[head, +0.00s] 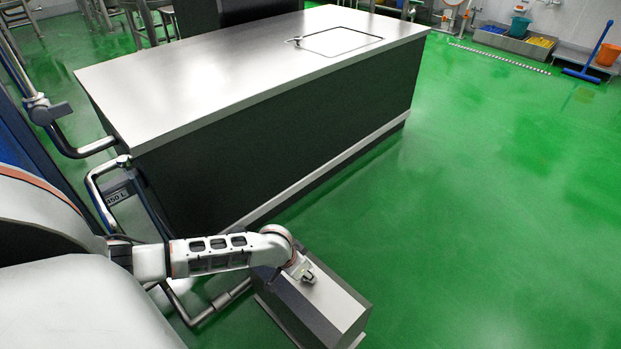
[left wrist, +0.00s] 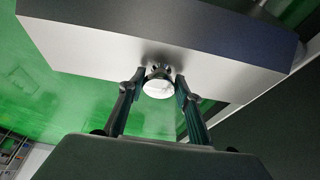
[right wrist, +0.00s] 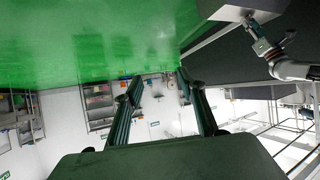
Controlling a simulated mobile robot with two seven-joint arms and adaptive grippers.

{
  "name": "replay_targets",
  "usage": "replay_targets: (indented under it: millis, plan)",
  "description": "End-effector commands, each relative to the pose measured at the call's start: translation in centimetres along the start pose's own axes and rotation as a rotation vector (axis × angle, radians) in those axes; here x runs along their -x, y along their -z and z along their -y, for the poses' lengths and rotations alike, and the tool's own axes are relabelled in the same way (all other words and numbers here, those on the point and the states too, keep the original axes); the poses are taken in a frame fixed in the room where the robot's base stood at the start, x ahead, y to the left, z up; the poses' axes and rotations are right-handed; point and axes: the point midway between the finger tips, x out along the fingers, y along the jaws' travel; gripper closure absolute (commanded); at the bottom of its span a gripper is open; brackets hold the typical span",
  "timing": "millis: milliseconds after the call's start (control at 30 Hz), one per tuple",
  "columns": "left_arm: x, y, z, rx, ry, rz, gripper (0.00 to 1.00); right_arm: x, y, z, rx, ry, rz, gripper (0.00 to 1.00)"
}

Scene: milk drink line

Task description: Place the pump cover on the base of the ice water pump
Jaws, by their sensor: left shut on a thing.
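A box with a pale steel top and dark sides, which looks like the pump cover (head: 335,304), is at the bottom centre of the head view. My left gripper (head: 307,276) is shut on the small round knob on its top. The left wrist view shows the fingers (left wrist: 158,78) on both sides of this knob, with the cover's steel face (left wrist: 90,45) behind. I cannot tell whether the cover hangs or rests on something. The pump base cannot be made out. My right gripper (right wrist: 160,76) is open and empty, its fingers wide apart.
A long steel-topped counter (head: 200,75) with dark sides stands just beyond the cover. Bent steel pipes (head: 205,308) run near the cover's left side. Green floor (head: 480,220) is clear to the right. Coloured bins (head: 540,42) and a blue squeegee (head: 597,50) stand far right.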

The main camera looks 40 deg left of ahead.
Motion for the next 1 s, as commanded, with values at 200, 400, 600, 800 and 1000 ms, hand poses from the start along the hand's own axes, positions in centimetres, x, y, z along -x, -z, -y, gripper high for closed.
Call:
replay_targets:
  millis: [200, 400, 600, 800, 1000]
  plan:
    - [-0.8, 0.2, 0.0, 0.001, -0.001, -0.010, 1.00, -0.1, 0.6, 0.3, -0.016, 0.005, -0.016, 0.60]
    - [-2.9, -1.1, 0.0, 0.002, -0.001, -0.001, 1.00, -0.4, 0.3, 0.8, -0.044, 0.014, -0.017, 0.60]
    - [-4.8, -1.8, 0.0, 0.002, -0.001, -0.004, 1.00, -0.4, 1.3, 1.4, -0.081, 0.023, -0.046, 0.60]
    - [-4.5, -1.2, 0.0, 0.001, 0.000, -0.012, 1.00, -0.6, 3.2, 1.2, -0.082, 0.023, -0.087, 0.60]
    - [-4.8, -1.4, 0.0, 0.002, -0.001, -0.011, 1.00, -0.7, 2.8, 1.2, -0.080, 0.022, -0.078, 0.60]
